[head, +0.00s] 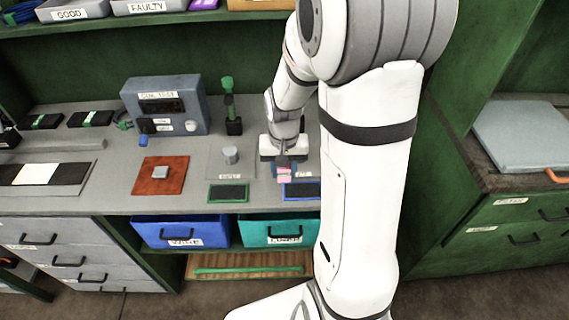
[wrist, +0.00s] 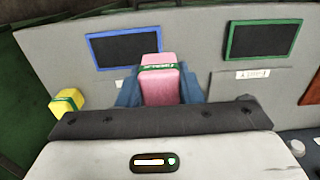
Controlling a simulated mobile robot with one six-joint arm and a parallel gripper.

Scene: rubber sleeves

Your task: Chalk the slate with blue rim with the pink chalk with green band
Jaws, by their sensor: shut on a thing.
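The pink chalk with green band (wrist: 162,82) stands out from between the blue fingers of my gripper (wrist: 160,96), which is shut on it. In the head view the chalk (head: 284,176) shows below my gripper (head: 284,164), close to the near edge of the bench. In the wrist view this slate (wrist: 124,49) is dark and bare, behind and left of the chalk. I cannot tell whether chalk and slate touch.
A slate with green rim (head: 228,193) lies left of the blue-rimmed one. A yellow block with green band (wrist: 66,103) is at left in the wrist view. A grey cylinder (head: 230,155), a red-brown mat (head: 150,185) and a grey meter box (head: 165,105) stand further left.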

